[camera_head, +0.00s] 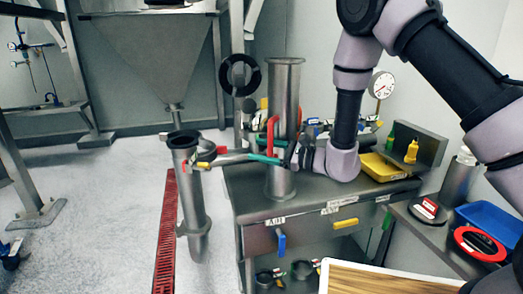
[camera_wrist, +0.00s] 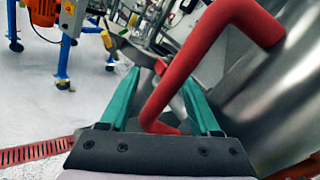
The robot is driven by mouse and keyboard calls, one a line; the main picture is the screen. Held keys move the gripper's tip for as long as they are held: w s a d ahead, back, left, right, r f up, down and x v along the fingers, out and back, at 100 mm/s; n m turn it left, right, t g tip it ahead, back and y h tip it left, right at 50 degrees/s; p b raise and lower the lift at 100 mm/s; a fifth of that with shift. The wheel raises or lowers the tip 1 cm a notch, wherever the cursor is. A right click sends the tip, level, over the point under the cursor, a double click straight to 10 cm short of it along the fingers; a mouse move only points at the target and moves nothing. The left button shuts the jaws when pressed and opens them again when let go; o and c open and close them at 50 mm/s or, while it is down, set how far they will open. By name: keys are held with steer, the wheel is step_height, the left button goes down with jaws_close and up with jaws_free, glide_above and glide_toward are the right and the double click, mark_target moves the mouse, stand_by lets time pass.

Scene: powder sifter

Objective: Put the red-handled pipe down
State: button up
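The red-handled pipe (camera_head: 284,110) is a grey steel tube standing upright on the steel cabinet top. Its red handle (camera_head: 271,137) faces left in the head view and fills the middle of the wrist view (camera_wrist: 205,55). My gripper (camera_head: 270,152) is at the lower part of the handle, beside the pipe. In the wrist view its teal fingers (camera_wrist: 160,90) are spread, with the handle passing between them and visible gaps on the left. The pipe's steel wall (camera_wrist: 275,95) is close on the right of the wrist view.
Another steel pipe (camera_head: 190,190) with a black top stands left of the cabinet (camera_head: 260,205), under a hopper (camera_head: 155,50). A yellow tray (camera_head: 383,168), bottles and a gauge (camera_head: 382,85) crowd the cabinet's right and back. A red floor grate (camera_head: 166,235) runs at left.

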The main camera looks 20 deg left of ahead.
steer(key=s+d, duration=0.1)
steer(key=d, duration=1.1)
steer(key=shift+s, duration=0.15)
steer(key=shift+r, duration=0.1)
stand_by(1.0)
